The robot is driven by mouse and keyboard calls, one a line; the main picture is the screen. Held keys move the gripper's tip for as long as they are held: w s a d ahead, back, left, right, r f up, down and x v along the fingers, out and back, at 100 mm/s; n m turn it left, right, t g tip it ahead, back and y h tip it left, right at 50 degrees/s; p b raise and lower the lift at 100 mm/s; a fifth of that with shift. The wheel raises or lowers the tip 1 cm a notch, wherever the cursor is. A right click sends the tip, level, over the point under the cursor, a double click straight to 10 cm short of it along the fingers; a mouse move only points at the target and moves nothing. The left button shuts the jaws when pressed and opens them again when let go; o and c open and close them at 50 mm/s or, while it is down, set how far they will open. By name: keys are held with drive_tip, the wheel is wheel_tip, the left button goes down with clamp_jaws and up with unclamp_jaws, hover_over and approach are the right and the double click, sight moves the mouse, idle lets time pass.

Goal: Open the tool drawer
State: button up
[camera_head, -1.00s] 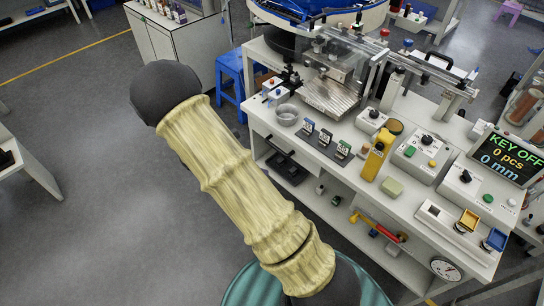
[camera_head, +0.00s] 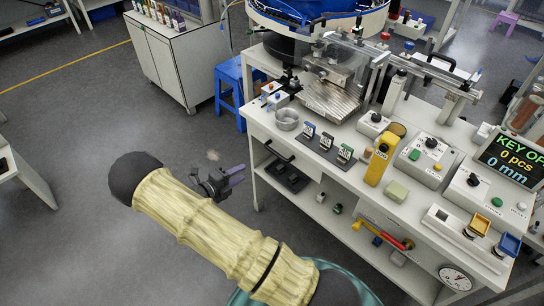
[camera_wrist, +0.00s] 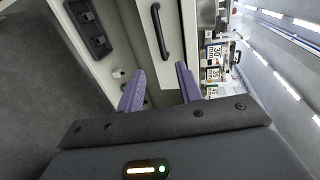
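The tool drawer (camera_head: 310,172) is in the front of the white workbench, below its top, and looks shut. Its dark bar handle (camera_head: 278,150) is on the left part of the front. In the wrist view the black handle (camera_wrist: 160,32) stands ahead of my gripper, running roughly up and down the picture on the pale drawer front (camera_wrist: 178,56). My gripper (camera_head: 241,173) is left of the bench in the head view, apart from the handle. In the wrist view its two purple fingers (camera_wrist: 160,82) are spread with nothing between them.
A black tray (camera_head: 287,178) lies on the lower shelf beneath the drawer. A metal bowl (camera_head: 287,119) and several numbered cards stand on the benchtop (camera_head: 262,117). A blue stool (camera_head: 229,92) stands behind my gripper.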

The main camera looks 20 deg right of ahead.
sight(275, 154)
drive_tip(key=x, duration=1.6)
drive_tip(key=shift+w+d, duration=0.1)
drive_tip(key=shift+d, duration=0.3)
clamp_jaws()
